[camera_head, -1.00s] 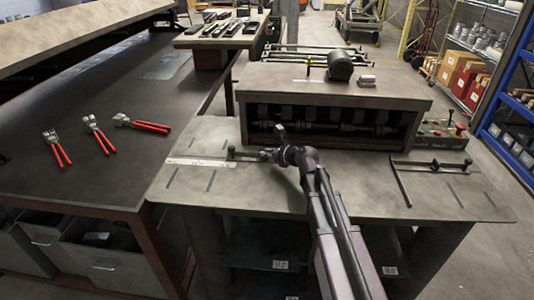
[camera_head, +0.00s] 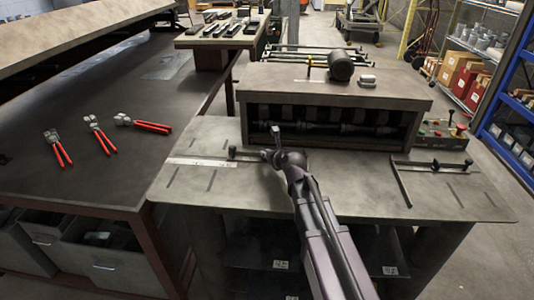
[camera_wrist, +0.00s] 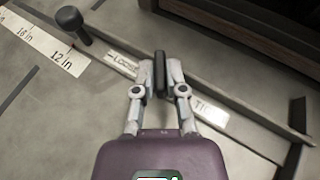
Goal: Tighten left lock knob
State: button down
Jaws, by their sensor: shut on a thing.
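In the wrist view, a dark upright lock knob (camera_wrist: 159,72) stands between the two grey fingers of my gripper (camera_wrist: 159,80). The fingers are shut on it. It sits by a flat bar with a "LOOSE" label (camera_wrist: 124,64) to its left and a partly hidden "TI…" label (camera_wrist: 212,115) to its right. In the head view, my gripper (camera_head: 268,155) is at the right part of the left gauge bar (camera_head: 245,156) on the machine's table; the held knob is too small to make out there.
A black round-headed post (camera_wrist: 72,22) stands left of the knob, beside a ruler strip (camera_wrist: 45,45). The roller housing (camera_head: 335,90) rises just behind my gripper. A right-hand gauge (camera_head: 430,166) lies on the table (camera_head: 350,185). Red-handled pliers (camera_head: 100,135) lie on the left bench.

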jog(key=shift+m+t+h, duration=0.3)
jog(key=shift+m+h, duration=0.2)
jog(key=shift+h, duration=0.1)
jog(key=c, duration=0.7)
grip_release()
jog(key=shift+w+d+f+n+g+y, duration=0.1)
jog(key=shift+n+g+y, duration=0.2)
jog(key=shift+n+y, duration=0.2)
jog(key=shift+w+n+g+y, duration=0.1)
jog(key=shift+n+g+y, duration=0.2)
jog(key=shift+n+y, duration=0.2)
jog(key=shift+w+d+n+g+y, duration=0.1)
jog(key=shift+n+g+y, duration=0.8)
jog(key=shift+n+y, duration=0.35)
jog(key=p+v, duration=0.6)
jog(key=v, duration=0.8)
jog(key=w+d+r+m+t+h+p, duration=0.1)
jog(key=w+d+r+m+t+h, duration=0.3)
jog(key=m, duration=0.4)
jog(key=w+d+r+m+t+h+p, duration=0.1)
jog(key=w+d+r+m+t+h, duration=0.15)
jog(key=d+r+m+t, duration=0.4)
jog(key=s+d+f+m+g+h+p, duration=0.2)
jog(key=d+m+g+h, duration=0.2)
jog(key=m, duration=1.1)
jog(key=d+h, duration=0.2)
jog(key=h, duration=0.2)
jog(key=shift+d+g+h, duration=0.3)
jog(key=shift+g, duration=0.05)
